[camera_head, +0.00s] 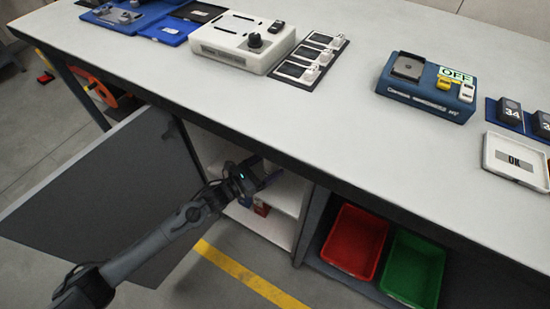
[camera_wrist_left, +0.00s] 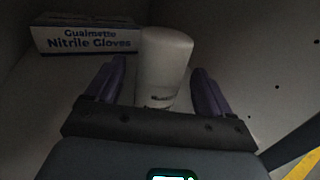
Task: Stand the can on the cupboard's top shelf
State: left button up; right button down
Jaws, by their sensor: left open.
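The cupboard (camera_head: 287,196) is under the bench, with its grey door (camera_head: 105,195) swung open to the left and white shelves inside. My left gripper (camera_head: 268,178) reaches into its upper part. In the left wrist view, a white can (camera_wrist_left: 165,62) stands between the two purple fingers of my open left gripper (camera_wrist_left: 158,72). There is a visible gap on each side of the can, and its lower part is partly hidden by the gripper body. The can is not visible in the head view. My right gripper is not in view.
A nitrile gloves box (camera_wrist_left: 85,38) lies behind and left of the can. Small red and blue items (camera_head: 261,208) sit lower in the cupboard. The bench edge (camera_head: 330,182) overhangs the opening. Red (camera_head: 355,240) and green (camera_head: 412,268) bins stand to the right.

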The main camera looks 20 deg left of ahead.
pick_arm(q)
jog(key=s+a+m+g+y+p, duration=0.1)
jog(key=s+m+g+y, duration=0.3)
jog(key=s+m, duration=1.1)
jog(key=s+a+m+g+y+p, duration=0.1)
jog(key=s+m+g+y, duration=0.4)
jog(key=s+m, duration=1.1)
jog(key=shift+s+a+f+g+y+p, duration=0.15)
jog(key=shift+s+a+g+y+p, duration=0.35)
jog(key=shift+s+g, duration=0.55)
jog(key=shift+w+d, duration=0.2)
